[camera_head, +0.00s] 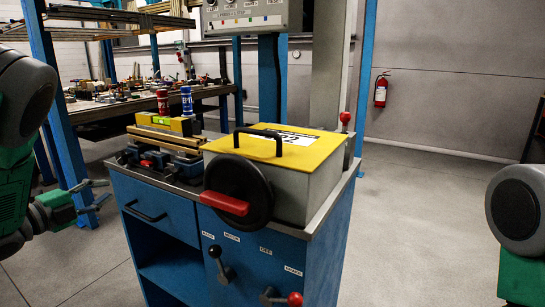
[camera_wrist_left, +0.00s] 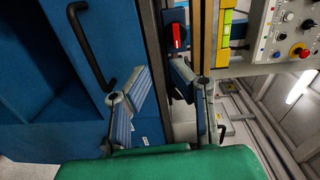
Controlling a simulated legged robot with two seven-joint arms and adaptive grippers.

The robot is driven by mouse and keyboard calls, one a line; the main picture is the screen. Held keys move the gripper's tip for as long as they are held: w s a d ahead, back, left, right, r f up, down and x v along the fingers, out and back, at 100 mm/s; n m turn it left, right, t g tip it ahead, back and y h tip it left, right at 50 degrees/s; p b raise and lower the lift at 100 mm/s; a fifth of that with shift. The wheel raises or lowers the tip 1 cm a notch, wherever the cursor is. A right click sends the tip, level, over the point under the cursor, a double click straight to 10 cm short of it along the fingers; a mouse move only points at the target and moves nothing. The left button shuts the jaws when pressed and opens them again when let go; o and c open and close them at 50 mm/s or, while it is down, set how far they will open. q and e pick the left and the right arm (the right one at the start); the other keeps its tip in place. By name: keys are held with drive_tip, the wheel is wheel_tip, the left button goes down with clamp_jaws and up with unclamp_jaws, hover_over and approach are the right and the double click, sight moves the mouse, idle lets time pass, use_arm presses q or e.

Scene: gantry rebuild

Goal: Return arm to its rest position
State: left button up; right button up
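My left gripper (camera_head: 98,195) is at the left of the head view, beside the blue cabinet (camera_head: 172,207) and apart from it. Its two grey fingers are spread with nothing between them. The left wrist view also shows the left gripper (camera_wrist_left: 165,88) open and empty, facing the cabinet with its black drawer handle (camera_wrist_left: 92,48). My left arm comes in from the left edge. Part of my right arm (camera_head: 518,215) shows at the right edge, but its gripper is out of view.
On the cabinet are a grey box with a yellow lid (camera_head: 275,143), a black handwheel with a red grip (camera_head: 236,192), a vise (camera_head: 160,160) and a yellow level (camera_head: 163,122). A blue post (camera_head: 58,115) stands behind my left gripper. Open floor (camera_head: 420,220) lies right of the cabinet.

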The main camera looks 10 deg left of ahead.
use_arm(q)
drive_tip(key=s+d+f+n+g+y+p, duration=0.1)
drive_tip(key=s+d+f+n+g+y, duration=0.15)
drive_tip(key=s+f+n, duration=0.4)
drive_tip(key=s+d+f+n+g+y, duration=0.1)
drive_tip(key=s+d+f+n+g, duration=0.2)
drive_tip(key=f, duration=0.7)
drive_tip(key=s+d+f+n+g+y+p, duration=0.1)
drive_tip(key=s+d+f+n+g+y, duration=0.2)
drive_tip(key=f, duration=0.5)
drive_tip(key=s+d+f+n+g, duration=0.2)
drive_tip(key=s+d, duration=0.1)
drive_tip(key=s, duration=0.5)
drive_tip(key=s+d+f+n+g, duration=0.2)
drive_tip(key=s+d+n+g, duration=0.1)
drive_tip(key=s, duration=0.5)
drive_tip(key=s+d+f+n+g+p, duration=0.1)
drive_tip(key=s+d+f+n+g, duration=0.1)
drive_tip(key=s+d, duration=0.3)
drive_tip(key=s+f+n, duration=0.1)
drive_tip(key=s, duration=0.3)
drive_tip(key=shift+f+g+h, duration=0.15)
drive_tip(key=shift+g+h, duration=0.1)
